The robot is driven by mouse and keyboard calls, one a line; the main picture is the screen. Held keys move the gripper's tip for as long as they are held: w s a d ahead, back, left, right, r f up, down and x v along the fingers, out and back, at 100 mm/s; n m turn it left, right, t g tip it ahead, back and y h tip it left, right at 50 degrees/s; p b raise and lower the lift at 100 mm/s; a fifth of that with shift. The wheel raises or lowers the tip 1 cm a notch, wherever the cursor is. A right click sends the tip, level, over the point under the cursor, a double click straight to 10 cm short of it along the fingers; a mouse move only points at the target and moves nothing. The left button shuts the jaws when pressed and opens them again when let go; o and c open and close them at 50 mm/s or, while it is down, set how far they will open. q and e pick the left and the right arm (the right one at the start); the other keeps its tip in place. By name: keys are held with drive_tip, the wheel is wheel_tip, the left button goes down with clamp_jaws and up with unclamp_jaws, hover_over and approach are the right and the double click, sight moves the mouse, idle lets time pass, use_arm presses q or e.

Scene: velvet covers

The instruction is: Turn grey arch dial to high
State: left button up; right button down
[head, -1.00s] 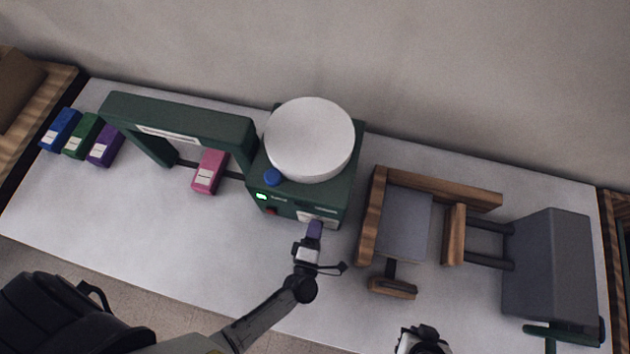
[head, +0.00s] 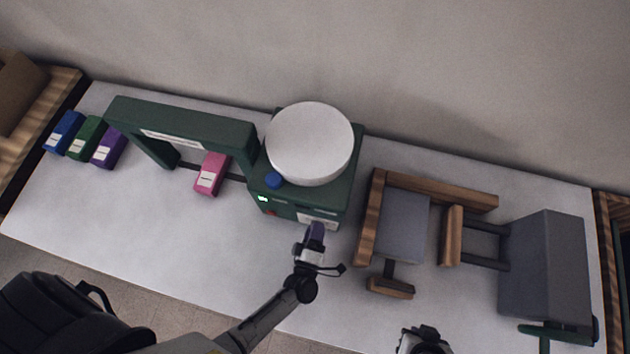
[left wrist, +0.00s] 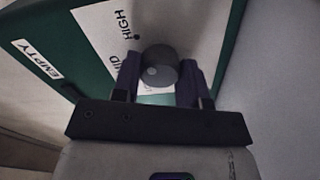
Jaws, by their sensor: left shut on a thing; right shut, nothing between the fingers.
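The dark grey dial (left wrist: 158,66) sits on a white label (left wrist: 100,28) on the green machine's front. The label reads HIGH and, partly hidden, MID. A light dot shows on the dial's face, and a small dark mark is on the label beside HIGH. My left gripper (head: 316,232) is at the machine's front; in the left wrist view its purple-tipped fingers (left wrist: 158,80) are either side of the dial, shut on it. In the head view the gripper hides the dial. My right gripper (head: 424,338) is shut and empty at the bottom edge.
The green machine (head: 256,200) has a white round top (head: 310,142), a blue button (head: 273,180) and an arch (head: 190,128). A pink block (head: 211,174) is under the arch. Several coloured blocks stand far left. A wooden frame (head: 451,235) and a grey box (head: 545,265) are right.

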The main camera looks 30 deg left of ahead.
use_arm(q)
drive_tip(key=o, duration=0.9)
drive_tip(key=b+v, duration=0.1)
drive_tip(key=v, duration=1.1)
drive_tip(key=shift+f+b, duration=0.15)
drive_tip(key=shift+b, duration=0.15)
drive_tip(key=shift+v, duration=0.95)
